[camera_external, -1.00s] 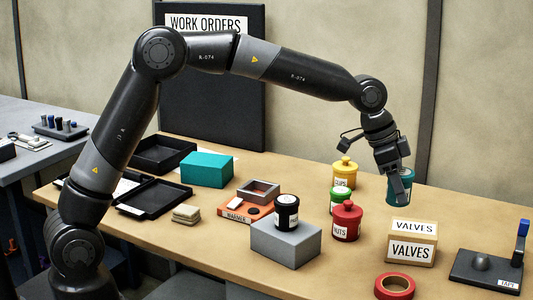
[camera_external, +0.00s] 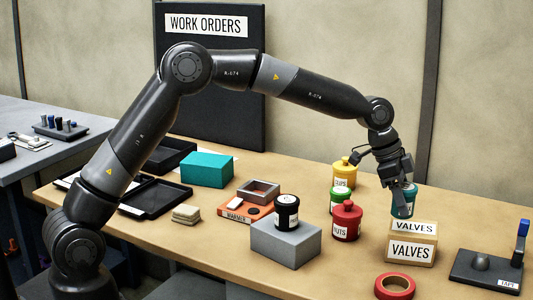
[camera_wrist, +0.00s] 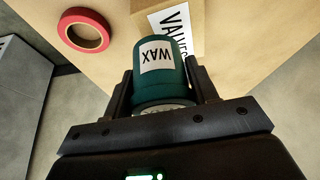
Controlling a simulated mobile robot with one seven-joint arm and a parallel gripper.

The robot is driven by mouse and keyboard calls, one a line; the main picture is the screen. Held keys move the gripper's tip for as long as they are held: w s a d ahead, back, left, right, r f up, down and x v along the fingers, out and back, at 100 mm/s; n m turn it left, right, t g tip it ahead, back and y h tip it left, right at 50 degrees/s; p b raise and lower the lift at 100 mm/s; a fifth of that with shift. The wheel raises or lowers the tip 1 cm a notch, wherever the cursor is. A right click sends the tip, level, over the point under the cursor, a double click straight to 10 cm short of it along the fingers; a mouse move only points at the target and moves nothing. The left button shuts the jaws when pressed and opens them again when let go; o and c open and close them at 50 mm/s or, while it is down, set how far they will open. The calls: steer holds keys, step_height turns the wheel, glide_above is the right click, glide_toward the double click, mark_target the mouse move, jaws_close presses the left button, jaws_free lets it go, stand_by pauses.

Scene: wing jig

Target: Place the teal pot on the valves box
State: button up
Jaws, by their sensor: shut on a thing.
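The teal pot (camera_external: 402,204) has a white label that reads WAX in the wrist view (camera_wrist: 158,72). My gripper (camera_external: 401,188) is shut on it, with one finger on each side in the wrist view (camera_wrist: 163,90). The valves box (camera_external: 411,249) is a tan box with VALVES labels on its top and front. In the external view the pot is just behind and above the box's back edge. In the wrist view the box (camera_wrist: 197,12) lies beyond the pot, which hides part of it. I cannot tell whether the pot touches the box.
Red (camera_external: 346,222), green (camera_external: 338,200) and yellow (camera_external: 343,174) pots stand left of the box. A red tape roll (camera_external: 394,286) lies in front of it. A tape dispenser (camera_external: 487,268) is at the right. A black pot (camera_external: 286,212) stands on a grey box (camera_external: 285,243).

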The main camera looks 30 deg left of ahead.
steer(key=shift+f, duration=1.95)
steer(key=shift+f, duration=0.2)
steer(key=o, duration=1)
steer(key=shift+o, duration=0.2)
steer(key=v, duration=1.2)
steer(key=shift+r, duration=0.25)
